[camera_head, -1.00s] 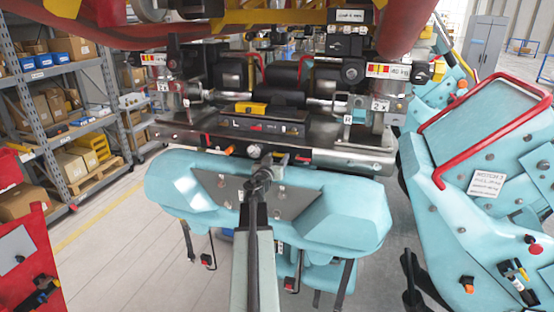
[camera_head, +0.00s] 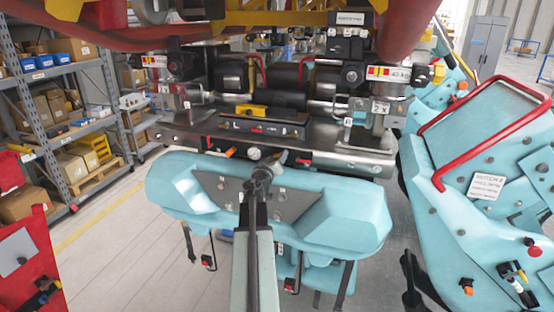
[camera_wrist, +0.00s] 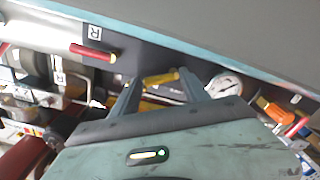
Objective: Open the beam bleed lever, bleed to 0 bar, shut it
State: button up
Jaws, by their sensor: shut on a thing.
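The beam (camera_head: 350,160) is a dark metal bar with a row of small fittings along its front. My gripper (camera_head: 272,163) is at its middle, just right of a round white gauge (camera_head: 254,153). In the wrist view, my gripper (camera_wrist: 160,88) has its fingers around a yellow lever (camera_wrist: 159,79) and is shut on it. My fingers hide part of the lever, so its angle is hard to tell. The gauge (camera_wrist: 225,83) is right beside the fingers, its reading too small to make out.
An orange handle (camera_wrist: 272,109) is beyond the gauge, and a red handle (camera_wrist: 93,52) by an R label is on the other side. A teal seat shell (camera_head: 340,215) lies below the beam. Teal seats with a red bar (camera_head: 480,130) stand at right, shelves (camera_head: 75,130) at left.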

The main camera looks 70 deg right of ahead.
jog(key=o, duration=1.4)
jog(key=shift+c, duration=0.2)
jog(key=a, duration=0.8)
jog(key=shift+s, duration=0.3)
jog(key=shift+d, duration=0.15)
